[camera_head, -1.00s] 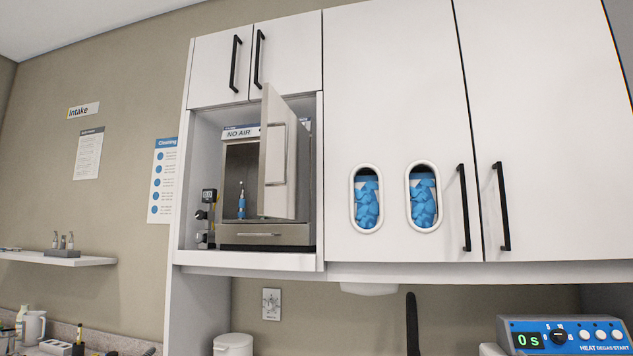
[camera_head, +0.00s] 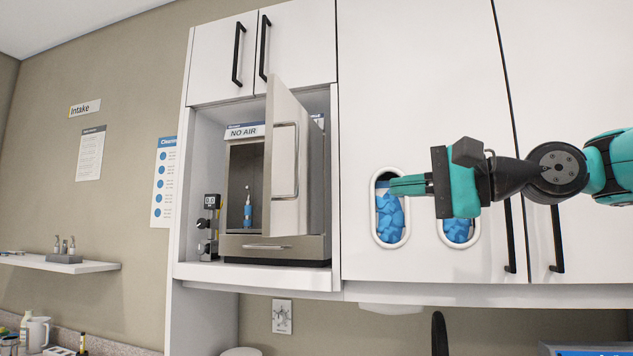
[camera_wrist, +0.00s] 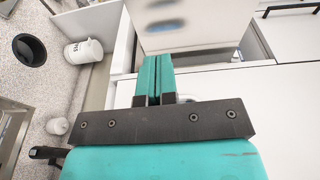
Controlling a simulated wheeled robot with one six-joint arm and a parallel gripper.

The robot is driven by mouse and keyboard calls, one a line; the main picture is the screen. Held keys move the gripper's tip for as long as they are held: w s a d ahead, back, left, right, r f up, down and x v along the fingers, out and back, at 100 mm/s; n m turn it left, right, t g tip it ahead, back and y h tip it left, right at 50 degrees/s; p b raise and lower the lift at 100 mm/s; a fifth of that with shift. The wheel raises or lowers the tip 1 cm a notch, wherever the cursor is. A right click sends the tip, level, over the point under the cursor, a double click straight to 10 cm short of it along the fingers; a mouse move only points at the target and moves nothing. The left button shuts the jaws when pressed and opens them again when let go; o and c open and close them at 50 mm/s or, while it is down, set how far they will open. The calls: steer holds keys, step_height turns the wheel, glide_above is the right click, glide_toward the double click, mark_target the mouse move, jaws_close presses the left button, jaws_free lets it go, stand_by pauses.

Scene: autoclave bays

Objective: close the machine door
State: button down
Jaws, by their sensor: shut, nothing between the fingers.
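The machine (camera_head: 270,248) is a metal-fronted box in an open cabinet bay, with a "NO AIR" label on top. Its door (camera_head: 286,160) stands open, swung out on the right side, with a long handle on its face. A blue-and-white item (camera_head: 247,212) stands inside the chamber. My gripper (camera_head: 392,186) is shut and empty, to the right of the door and apart from it, in front of the white cabinet. In the wrist view my gripper's closed fingers (camera_wrist: 153,78) point toward a pale panel (camera_wrist: 190,25), which looks like the door.
White cabinet doors (camera_head: 415,80) with black handles and oval windows of blue items lie behind my arm. A small gauge device (camera_head: 210,215) stands left of the machine. A wall shelf (camera_head: 60,264) is at far left. The wrist view shows a white canister (camera_wrist: 83,52) below.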

steer(key=s+a+p+x, duration=0.1)
steer(key=p+x, duration=0.5)
steer(key=x, duration=0.6)
steer(key=shift+s+a+r, duration=0.25)
steer(key=shift+s+a, duration=0.35)
steer(key=shift+s, duration=0.05)
steer(key=shift+a, duration=0.1)
